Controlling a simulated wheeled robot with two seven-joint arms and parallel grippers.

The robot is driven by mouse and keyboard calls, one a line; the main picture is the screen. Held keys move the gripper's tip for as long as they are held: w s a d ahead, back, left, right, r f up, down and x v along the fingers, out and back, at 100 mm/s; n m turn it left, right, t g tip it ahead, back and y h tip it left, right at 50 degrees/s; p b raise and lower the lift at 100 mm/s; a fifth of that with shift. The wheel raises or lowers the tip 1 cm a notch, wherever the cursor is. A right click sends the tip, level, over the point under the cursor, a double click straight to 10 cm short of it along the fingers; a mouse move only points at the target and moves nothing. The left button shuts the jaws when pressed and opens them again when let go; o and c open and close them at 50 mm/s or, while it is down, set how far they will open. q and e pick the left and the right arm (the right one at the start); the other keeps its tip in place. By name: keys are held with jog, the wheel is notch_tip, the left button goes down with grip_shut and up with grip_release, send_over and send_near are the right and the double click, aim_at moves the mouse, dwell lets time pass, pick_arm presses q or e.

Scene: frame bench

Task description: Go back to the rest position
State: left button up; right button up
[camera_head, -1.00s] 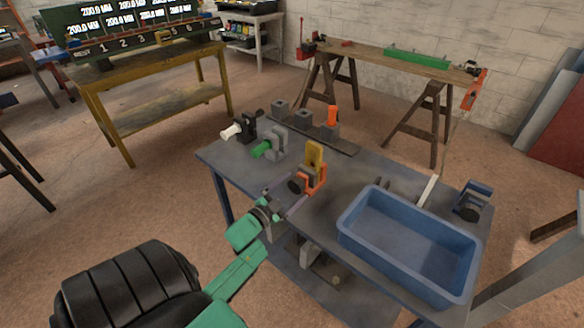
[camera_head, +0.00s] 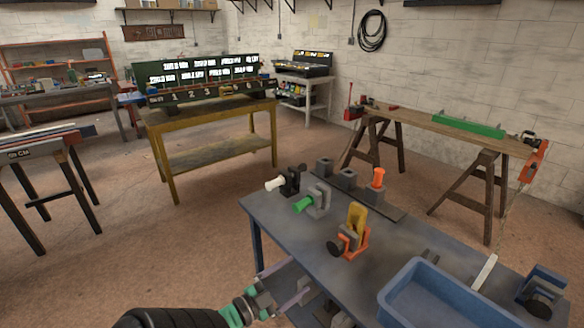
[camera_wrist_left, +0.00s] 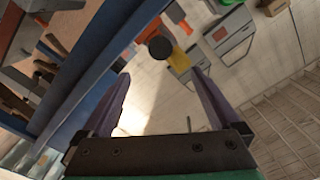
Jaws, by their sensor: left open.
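My left gripper (camera_head: 283,283) is at the bottom middle of the head view, in front of the blue-grey bench (camera_head: 315,237), near its front left edge. Its two purple-grey fingers are apart and nothing shows between them. In the left wrist view the fingers (camera_wrist_left: 163,95) are also spread, with no object held. My right gripper does not show in either view.
On the bench are an orange clamp with a yellow handle (camera_head: 356,219), a green-handled clamp (camera_head: 317,201), a white-handled clamp (camera_head: 289,181) and a blue bin (camera_head: 437,272). A wooden trestle table (camera_head: 410,125) and a yellow table (camera_head: 205,120) stand behind. Floor left of the bench is clear.

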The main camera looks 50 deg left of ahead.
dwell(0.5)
pick_arm(q)
jog(key=s+d+f+n+g, duration=0.2)
jog(key=s+d+f+g, duration=0.15)
jog(key=f, duration=0.95)
jog(key=s+d+f+n+g, duration=0.2)
jog(key=f+n+g, duration=0.15)
jog(key=f, duration=0.95)
jog(key=s+d+f+g, duration=0.3)
jog(key=s+f+g, duration=0.2)
jog(key=s+f, duration=0.3)
jog(key=s+d+f+g, duration=0.4)
jog(key=s+f, duration=0.3)
jog(key=s, duration=0.2)
jog(key=shift+s+d+f+g, duration=0.15)
jog(key=shift+s+f+g, duration=0.2)
jog(key=shift+g, duration=0.15)
